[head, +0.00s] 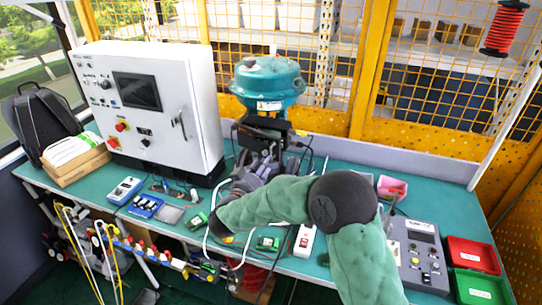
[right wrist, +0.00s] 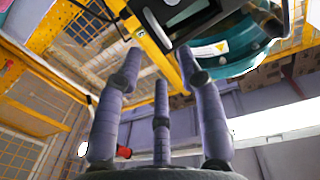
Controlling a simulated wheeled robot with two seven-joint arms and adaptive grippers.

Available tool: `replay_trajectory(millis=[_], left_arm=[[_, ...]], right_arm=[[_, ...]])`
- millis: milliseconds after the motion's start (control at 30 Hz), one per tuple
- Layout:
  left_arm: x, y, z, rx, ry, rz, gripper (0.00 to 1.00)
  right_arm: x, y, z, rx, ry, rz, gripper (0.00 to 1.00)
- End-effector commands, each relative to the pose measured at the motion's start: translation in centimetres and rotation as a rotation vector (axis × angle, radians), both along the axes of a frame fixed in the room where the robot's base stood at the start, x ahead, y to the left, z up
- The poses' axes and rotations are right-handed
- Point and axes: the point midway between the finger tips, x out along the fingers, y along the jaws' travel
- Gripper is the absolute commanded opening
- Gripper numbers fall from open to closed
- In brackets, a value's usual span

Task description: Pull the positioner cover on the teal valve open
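The teal valve (head: 268,82) stands at the back middle of the bench, with the dark positioner (head: 264,125) below its teal top. In the right wrist view the positioner (right wrist: 182,18) shows as a black box with a pale window, beside the teal housing (right wrist: 240,52). My right gripper (head: 262,168) is just below the positioner, reaching up towards it. Its fingers (right wrist: 160,65) are spread apart with nothing between them, and the positioner is beyond their tips. I cannot tell whether the fingers touch it, or how far the cover stands open. My left gripper is not in view.
A white control cabinet (head: 150,105) stands left of the valve. A grey meter box (head: 418,255), a red bin (head: 472,255) and a green bin (head: 480,288) are at the right. Small devices lie along the bench's front. Yellow mesh fencing (head: 420,60) is behind.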

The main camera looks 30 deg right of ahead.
Motion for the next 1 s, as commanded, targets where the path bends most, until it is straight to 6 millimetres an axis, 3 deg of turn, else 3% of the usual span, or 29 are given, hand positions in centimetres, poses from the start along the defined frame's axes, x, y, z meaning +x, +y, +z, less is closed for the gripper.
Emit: replay_trajectory(millis=[200,400,833,967,1000], left_arm=[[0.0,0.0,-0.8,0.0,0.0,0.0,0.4],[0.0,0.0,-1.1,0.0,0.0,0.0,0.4],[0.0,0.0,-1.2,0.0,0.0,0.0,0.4],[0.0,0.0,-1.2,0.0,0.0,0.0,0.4],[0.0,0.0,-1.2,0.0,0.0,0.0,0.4]], right_arm=[[2.3,-3.3,-0.2,0.0,0.0,-0.003,0.38],[3.7,-5.0,-0.2,0.0,0.001,0.0,0.38],[4.2,-5.7,-0.1,-0.001,0.001,0.001,0.38],[4.2,-5.7,-0.1,0.0,0.001,0.002,0.01],[4.2,-5.6,-0.1,0.0,0.001,0.002,0.0]])
